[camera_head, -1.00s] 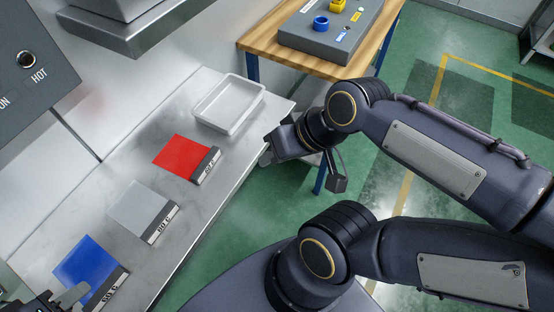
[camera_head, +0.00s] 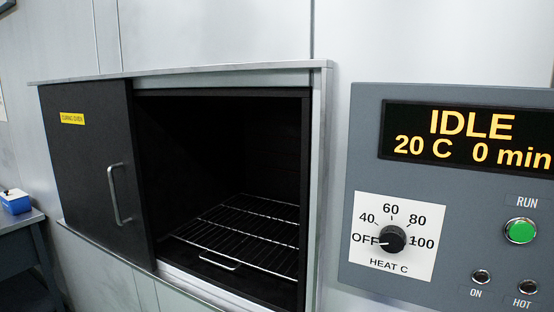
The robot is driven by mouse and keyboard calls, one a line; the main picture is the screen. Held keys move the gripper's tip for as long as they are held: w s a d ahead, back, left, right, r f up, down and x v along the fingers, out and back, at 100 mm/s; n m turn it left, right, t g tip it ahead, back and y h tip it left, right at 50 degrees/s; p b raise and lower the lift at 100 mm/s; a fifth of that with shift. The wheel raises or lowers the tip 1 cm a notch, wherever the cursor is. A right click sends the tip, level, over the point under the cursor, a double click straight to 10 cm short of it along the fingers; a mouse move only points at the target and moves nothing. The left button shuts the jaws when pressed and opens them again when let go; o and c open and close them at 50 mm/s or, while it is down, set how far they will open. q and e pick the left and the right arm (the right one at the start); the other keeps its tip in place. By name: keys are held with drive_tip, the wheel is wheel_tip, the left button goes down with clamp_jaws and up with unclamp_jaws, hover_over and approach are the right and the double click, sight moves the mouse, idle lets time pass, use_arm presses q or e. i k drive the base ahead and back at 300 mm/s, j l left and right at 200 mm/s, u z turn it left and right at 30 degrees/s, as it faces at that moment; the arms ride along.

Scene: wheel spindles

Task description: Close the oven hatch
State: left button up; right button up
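The oven hatch (camera_head: 88,165) is a dark sliding panel with a yellow "CURING OVEN" label and a vertical metal bar handle (camera_head: 118,194) near its right edge. It stands at the left side of the oven frame, leaving the right part of the oven (camera_head: 225,150) open. Inside, a wire rack (camera_head: 245,232) with a small front handle shows, and nothing is seen on it. Neither of my grippers is in the current head view.
A grey control panel (camera_head: 450,215) right of the oven shows "IDLE 20 C 0 min", a black heat dial (camera_head: 392,239) and a green RUN button (camera_head: 520,231). At far left, a blue box (camera_head: 15,201) sits on a grey table (camera_head: 22,222).

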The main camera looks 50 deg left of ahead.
sight(90, 130)
drive_tip(key=k+u, duration=0.2)
drive_tip(key=u, duration=0.25)
drive_tip(key=k+j+u, duration=0.15)
drive_tip(key=u, duration=2.15)
drive_tip(key=i+j, duration=0.25)
